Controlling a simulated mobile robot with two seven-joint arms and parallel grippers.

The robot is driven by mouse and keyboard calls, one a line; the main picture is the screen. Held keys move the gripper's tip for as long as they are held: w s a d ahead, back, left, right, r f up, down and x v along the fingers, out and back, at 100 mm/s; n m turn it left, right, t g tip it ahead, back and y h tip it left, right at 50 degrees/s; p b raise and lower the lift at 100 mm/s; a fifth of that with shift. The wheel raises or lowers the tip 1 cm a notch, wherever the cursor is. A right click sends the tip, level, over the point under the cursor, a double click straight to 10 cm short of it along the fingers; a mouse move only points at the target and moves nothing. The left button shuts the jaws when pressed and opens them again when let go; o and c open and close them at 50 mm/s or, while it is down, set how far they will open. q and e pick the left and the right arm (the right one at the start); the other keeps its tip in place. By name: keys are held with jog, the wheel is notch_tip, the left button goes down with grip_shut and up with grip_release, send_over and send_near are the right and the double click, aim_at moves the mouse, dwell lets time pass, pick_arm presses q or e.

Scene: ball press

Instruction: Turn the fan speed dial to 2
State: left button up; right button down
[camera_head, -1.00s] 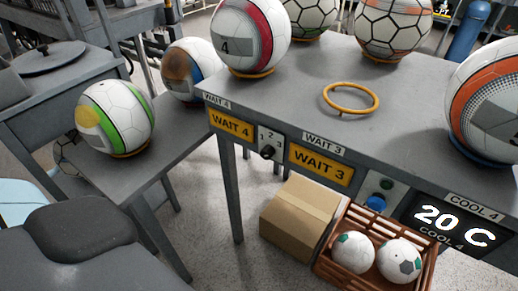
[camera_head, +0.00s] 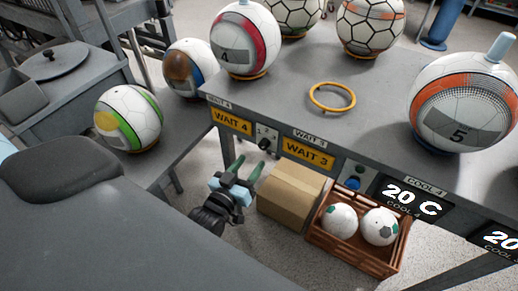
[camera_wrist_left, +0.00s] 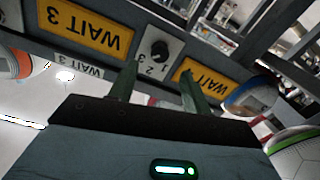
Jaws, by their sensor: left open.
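The dial (camera_head: 264,145) is a small black knob on a light plate marked 1, 2, 3, on the front of the grey table between the WAIT 4 and WAIT 3 signs. It also shows upside down in the left wrist view (camera_wrist_left: 159,51), beyond the fingertips. I cannot tell for sure which number it points to. My left gripper (camera_head: 248,168) is just below and in front of the dial, apart from it. In the left wrist view its two dark green fingers (camera_wrist_left: 159,78) are spread and empty, with the dial roughly between them. My right gripper is not in view.
A blue button (camera_head: 352,184) and a 20 C display (camera_head: 412,200) are further right on the table front. A cardboard box (camera_head: 290,195) and a brown crate (camera_head: 357,252) with two balls stand below, right of my gripper. Several balls and a yellow ring (camera_head: 332,97) are on top.

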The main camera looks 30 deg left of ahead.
aim_at(262, 147)
pick_arm(q)
jog(key=w, duration=0.6)
jog(key=shift+w+a, duration=0.1)
jog(key=shift+w, duration=0.2)
jog(key=c, duration=1)
